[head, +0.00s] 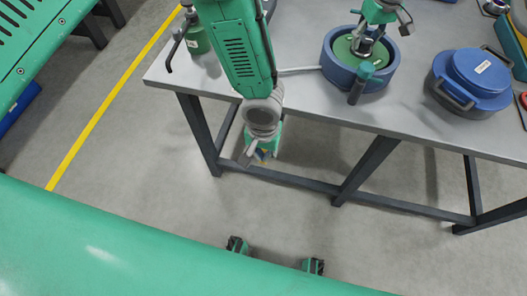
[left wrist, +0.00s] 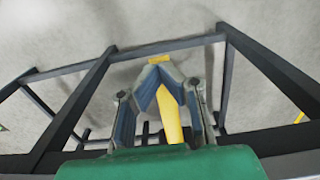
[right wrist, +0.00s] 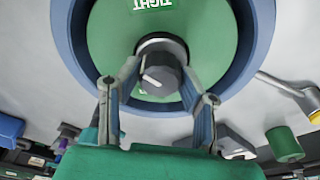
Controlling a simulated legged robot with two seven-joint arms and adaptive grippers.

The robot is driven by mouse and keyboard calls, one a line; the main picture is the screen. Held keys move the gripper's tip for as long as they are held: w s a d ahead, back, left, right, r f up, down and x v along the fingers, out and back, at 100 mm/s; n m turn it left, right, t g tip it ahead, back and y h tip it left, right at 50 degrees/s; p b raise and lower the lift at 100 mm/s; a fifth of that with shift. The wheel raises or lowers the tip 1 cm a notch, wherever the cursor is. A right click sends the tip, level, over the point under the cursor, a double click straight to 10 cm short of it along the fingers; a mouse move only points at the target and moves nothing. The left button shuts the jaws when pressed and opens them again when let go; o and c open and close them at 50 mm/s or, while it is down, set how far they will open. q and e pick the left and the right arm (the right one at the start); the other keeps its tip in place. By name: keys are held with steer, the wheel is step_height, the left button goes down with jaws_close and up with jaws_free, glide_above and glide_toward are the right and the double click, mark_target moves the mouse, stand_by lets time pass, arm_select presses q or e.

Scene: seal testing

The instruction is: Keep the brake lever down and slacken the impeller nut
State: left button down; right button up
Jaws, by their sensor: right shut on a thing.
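The impeller nut, a grey knob with a white mark (right wrist: 160,78), sits on a green disc (right wrist: 210,45) lettered "TIGHT" inside a round blue housing (head: 330,62). My right gripper (head: 363,45) is shut on the nut, its fingers on both sides in the right wrist view. My left gripper (head: 247,154) hangs in front of the table edge. Its fingertips meet in the left wrist view (left wrist: 158,76).
A metal rod (head: 300,69) runs left from the housing behind my left arm. A teal-capped dark handle (head: 357,90) stands at the housing's front. A blue lidded pot (head: 478,75) is to the right, a green canister (head: 197,38) to the left on the grey table (head: 420,115).

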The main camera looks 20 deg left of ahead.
steer(key=n, duration=0.5)
steer(key=shift+f+n+g, duration=0.1)
steer(key=shift+n+g, duration=0.3)
steer(key=shift+w+d+n, duration=0.1)
steer(key=shift+n, duration=0.9)
steer(key=shift+y, duration=0.3)
steer(key=o, duration=1.3)
